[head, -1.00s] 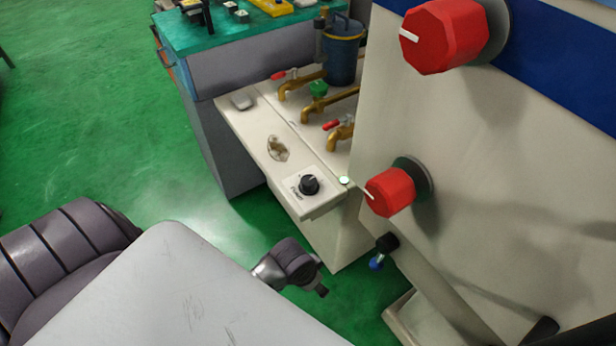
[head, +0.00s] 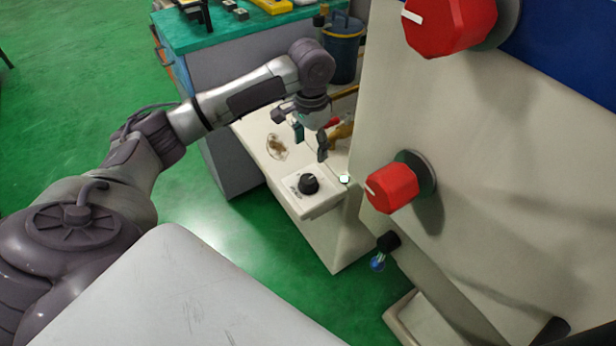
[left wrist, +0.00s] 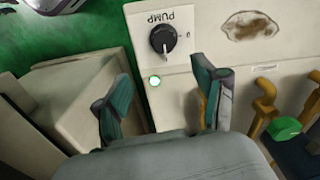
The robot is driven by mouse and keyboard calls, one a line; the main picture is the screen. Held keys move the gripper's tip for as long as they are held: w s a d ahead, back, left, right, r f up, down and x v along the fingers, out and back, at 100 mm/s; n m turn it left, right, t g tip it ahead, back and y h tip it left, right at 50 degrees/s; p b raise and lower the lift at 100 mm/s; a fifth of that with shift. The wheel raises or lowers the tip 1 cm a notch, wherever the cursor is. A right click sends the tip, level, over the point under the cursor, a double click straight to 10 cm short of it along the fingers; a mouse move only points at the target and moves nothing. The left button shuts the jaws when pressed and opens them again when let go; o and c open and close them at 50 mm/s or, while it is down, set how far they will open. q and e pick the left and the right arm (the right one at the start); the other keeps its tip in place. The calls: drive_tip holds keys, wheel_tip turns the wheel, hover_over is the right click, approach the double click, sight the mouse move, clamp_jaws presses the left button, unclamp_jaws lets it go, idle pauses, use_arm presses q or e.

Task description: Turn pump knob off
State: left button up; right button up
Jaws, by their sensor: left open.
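The pump knob (head: 308,184) is a small black dial on a white labelled plate at the front end of the cream ledge. In the left wrist view the knob (left wrist: 163,40) sits beside the word PUMP, upside down, with a 0 mark to its right. Its white pointer line points towards the bottom of that picture, not at the 0. My left gripper (head: 310,145) is open and empty, above the ledge and behind the knob, apart from it. In the left wrist view its fingers (left wrist: 165,100) are spread, with the knob beyond them. My right gripper is not in view.
A large cream panel (head: 490,180) with two red knobs (head: 392,189) stands close on the right. Brass taps (left wrist: 265,105) and a blue bucket (head: 343,50) are behind my gripper. A small round white light (head: 345,179) is beside the knob. Green floor is open at left.

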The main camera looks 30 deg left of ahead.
sight(308, 179)
use_arm(q)
drive_tip(key=f, duration=0.8)
drive_tip(key=f+b, duration=0.1)
drive_tip(key=f, duration=0.3)
drive_tip(key=shift+a+f, duration=0.3)
drive_tip(key=shift+a, duration=0.1)
